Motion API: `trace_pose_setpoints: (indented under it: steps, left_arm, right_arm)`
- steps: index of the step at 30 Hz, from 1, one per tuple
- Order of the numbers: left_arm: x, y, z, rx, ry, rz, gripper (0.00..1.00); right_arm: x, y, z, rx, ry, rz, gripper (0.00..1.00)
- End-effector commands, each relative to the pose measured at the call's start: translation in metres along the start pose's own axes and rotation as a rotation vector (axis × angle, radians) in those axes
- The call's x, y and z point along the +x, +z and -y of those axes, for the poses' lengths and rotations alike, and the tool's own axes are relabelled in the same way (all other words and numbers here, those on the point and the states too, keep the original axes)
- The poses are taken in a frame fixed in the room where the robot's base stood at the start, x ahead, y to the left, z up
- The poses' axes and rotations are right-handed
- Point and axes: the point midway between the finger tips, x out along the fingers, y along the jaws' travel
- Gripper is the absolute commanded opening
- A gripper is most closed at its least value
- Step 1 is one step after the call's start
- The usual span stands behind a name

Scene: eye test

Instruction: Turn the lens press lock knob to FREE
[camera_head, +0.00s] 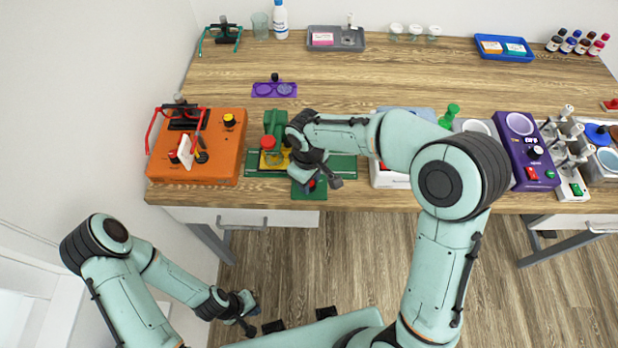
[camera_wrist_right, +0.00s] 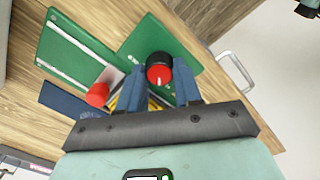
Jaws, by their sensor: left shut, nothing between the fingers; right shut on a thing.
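The green lens press (camera_head: 275,122) stands near the table's front edge, with a red-topped part (camera_head: 268,143) and a yellow part beside it. Its lock knob (camera_wrist_right: 160,68), black with a red face and a short white mark, sits on a green plate in the right wrist view. The mark points down in that view; I cannot read any FREE label. My right gripper (camera_wrist_right: 160,88) is shut on the knob, one finger on each side. In the head view the right arm partly covers this spot. My left gripper (camera_head: 250,308) is shut and empty, low in front of the table.
An orange box (camera_head: 225,165) with red-framed glasses stands left of the press. A purple lens tray (camera_head: 262,90) lies behind it. A white device (camera_head: 388,178) and a purple machine (camera_head: 511,145) stand to the right. The table's back middle is mostly clear.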

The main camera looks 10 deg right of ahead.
Motion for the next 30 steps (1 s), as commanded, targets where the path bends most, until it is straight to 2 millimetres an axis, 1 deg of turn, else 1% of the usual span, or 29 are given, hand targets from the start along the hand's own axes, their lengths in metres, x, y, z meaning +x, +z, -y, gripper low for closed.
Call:
trace_pose_setpoints:
  steps: [1,2,3,4,13,17,20,27,30]
  left_arm:
    - [0.0,0.0,0.0,0.0,0.0,0.0,0.0]
    - [0.0,0.0,0.0,0.0,0.0,0.0,0.0]
    - [0.0,0.0,0.0,0.0,0.0,0.0,0.0]
    - [0.0,0.0,0.0,0.0,0.0,0.0,0.0]
    - [0.0,0.0,0.0,0.0,0.0,0.0,0.0]
    - [-0.001,-0.001,-0.001,0.001,0.0,-0.001,0.0]
    - [-0.003,-0.002,-0.002,0.001,0.001,-0.003,0.0]
    - [-0.011,-0.007,-0.006,0.003,0.003,-0.009,0.0]
    - [-0.014,-0.009,-0.008,0.004,0.004,-0.012,0.0]
  right_arm:
    - [-0.001,0.0,-0.001,0.001,0.002,-0.002,0.03]
    - [-0.001,0.0,-0.001,0.001,0.002,-0.002,0.37]
    - [-0.001,0.0,-0.001,0.001,0.002,-0.002,0.5]
    - [-0.001,0.0,-0.001,0.001,0.002,-0.002,0.59]
    - [-0.001,0.0,0.0,0.001,0.001,-0.001,0.59]
    - [-0.012,-0.001,-0.001,0.001,0.002,-0.004,0.59]
    - [-0.03,-0.001,-0.001,0.001,0.003,-0.006,0.59]
    - [-0.086,-0.001,-0.001,0.002,0.003,-0.008,0.59]
    - [-0.106,-0.001,-0.001,0.001,0.003,-0.006,0.59]
